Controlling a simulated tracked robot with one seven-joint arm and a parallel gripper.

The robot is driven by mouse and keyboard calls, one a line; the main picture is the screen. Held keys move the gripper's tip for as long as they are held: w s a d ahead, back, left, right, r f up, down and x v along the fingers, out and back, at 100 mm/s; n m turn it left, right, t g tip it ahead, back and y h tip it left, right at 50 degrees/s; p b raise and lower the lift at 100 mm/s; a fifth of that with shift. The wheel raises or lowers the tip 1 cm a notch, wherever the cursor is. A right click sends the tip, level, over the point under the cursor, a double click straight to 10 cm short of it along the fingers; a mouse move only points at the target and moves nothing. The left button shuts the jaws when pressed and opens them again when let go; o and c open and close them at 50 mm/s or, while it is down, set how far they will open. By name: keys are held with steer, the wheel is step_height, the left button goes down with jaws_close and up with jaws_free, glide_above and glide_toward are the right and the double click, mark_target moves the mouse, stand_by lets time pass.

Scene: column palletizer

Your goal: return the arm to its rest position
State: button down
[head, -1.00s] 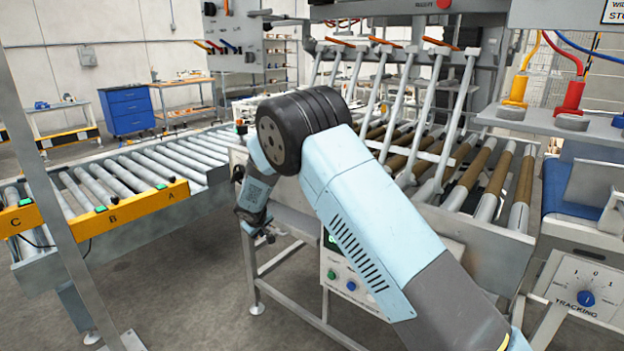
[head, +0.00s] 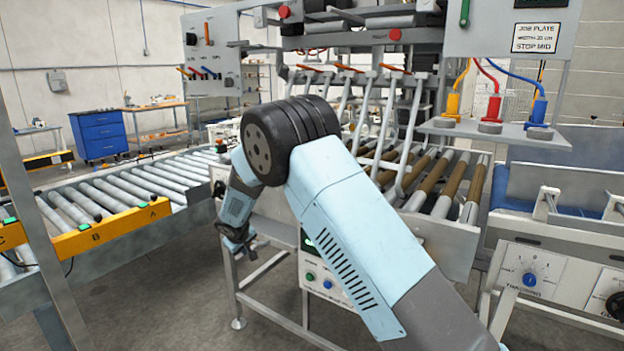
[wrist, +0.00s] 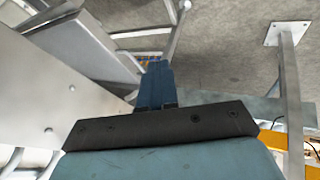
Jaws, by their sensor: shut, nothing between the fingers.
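My arm reaches up from the lower right in the head view, bends at its dark elbow, and drops toward the floor on the left. My gripper (head: 240,246) hangs at the lower end of the arm, in front of the palletizer frame. It is small and dark there, with nothing seen in it. In the wrist view the blue fingers of my gripper (wrist: 155,84) are together and empty, with the grey floor behind them. The arm hides part of the palletizer.
A roller conveyor (head: 125,195) with a yellow lettered rail (head: 110,229) lies left. The palletizer's roller bed (head: 447,187) stands close behind my arm. A control panel (head: 530,272) with a tracking knob is at right. In the wrist view a metal leg (wrist: 291,90) stands right, a grey plate (wrist: 45,100) left.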

steer(key=s+d+r+m, duration=0.2)
steer(key=d+r+m, duration=0.1)
steer(key=d+r, duration=1.4)
steer(key=s+d+r+m+h, duration=0.1)
steer(key=s+d+r, duration=0.4)
steer(key=d, duration=0.2)
steer(key=s+d+r+m, duration=0.2)
steer(key=s+d+r, duration=0.3)
steer(key=d+r, duration=0.15)
steer(key=s+d+r+m+g, duration=0.1)
steer(key=s+d+r, duration=0.1)
steer(key=s+d, duration=0.5)
steer(key=s+d+r+m, duration=0.1)
steer(key=s+d+r, duration=0.3)
steer(key=s, duration=0.5)
steer(key=s+d+f+m, duration=0.1)
steer(key=s+d, duration=0.1)
steer(key=s, duration=0.6)
steer(key=s+d+f, duration=0.2)
steer(key=s, duration=0.6)
steer(key=shift+d+m, duration=0.35)
steer(key=shift+m, duration=0.05)
steer(key=shift+s+f, duration=0.1)
